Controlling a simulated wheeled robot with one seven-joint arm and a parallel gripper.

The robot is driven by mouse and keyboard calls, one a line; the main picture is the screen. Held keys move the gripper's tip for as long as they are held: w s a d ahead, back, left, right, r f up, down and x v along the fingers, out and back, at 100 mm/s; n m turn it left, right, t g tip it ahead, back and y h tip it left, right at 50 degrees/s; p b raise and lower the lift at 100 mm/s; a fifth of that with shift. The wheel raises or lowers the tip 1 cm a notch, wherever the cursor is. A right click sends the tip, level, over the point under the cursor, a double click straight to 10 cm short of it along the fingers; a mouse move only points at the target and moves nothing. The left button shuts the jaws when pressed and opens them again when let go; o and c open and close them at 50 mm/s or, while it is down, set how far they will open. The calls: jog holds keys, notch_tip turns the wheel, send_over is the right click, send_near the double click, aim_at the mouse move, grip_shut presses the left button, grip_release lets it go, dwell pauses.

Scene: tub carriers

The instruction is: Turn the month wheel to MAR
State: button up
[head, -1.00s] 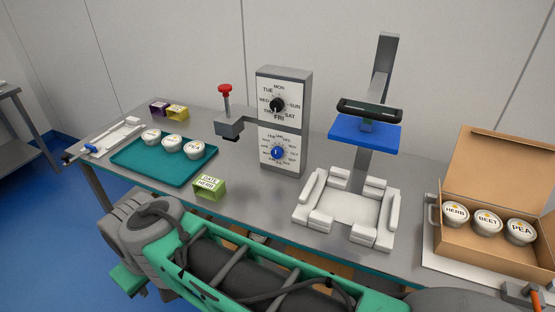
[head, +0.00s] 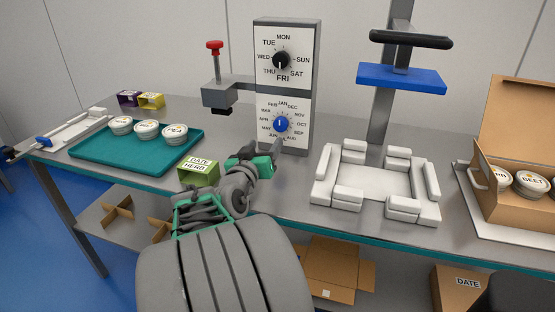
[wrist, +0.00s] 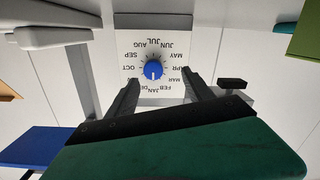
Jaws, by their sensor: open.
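The month wheel is a blue knob (head: 281,124) with a white mark, on the lower white dial face of a grey box (head: 313,60). In the wrist view, which is upside down, the knob (wrist: 152,69) is ringed by month names. Its white mark points close to JAN; MAR stands a little way round the ring. My gripper (head: 274,150) is just in front of and below the dial in the head view. In the wrist view my gripper (wrist: 162,80) is open, its two dark fingers on either side of the knob's line and apart from it, with nothing between them.
Above is a weekday dial with a black knob (head: 281,60). A red-topped plunger (head: 214,48) juts out left of the box. A teal tray (head: 84,153) with tubs lies left; a white cradle (head: 320,178) stands right.

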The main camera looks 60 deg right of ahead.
aim_at(280, 128)
jog(key=shift+h, duration=0.3)
jog(key=d, duration=0.5)
jog(key=d+p, duration=0.1)
jog(key=d, duration=0.2)
jog(key=shift+d+r, duration=0.3)
grip_shut()
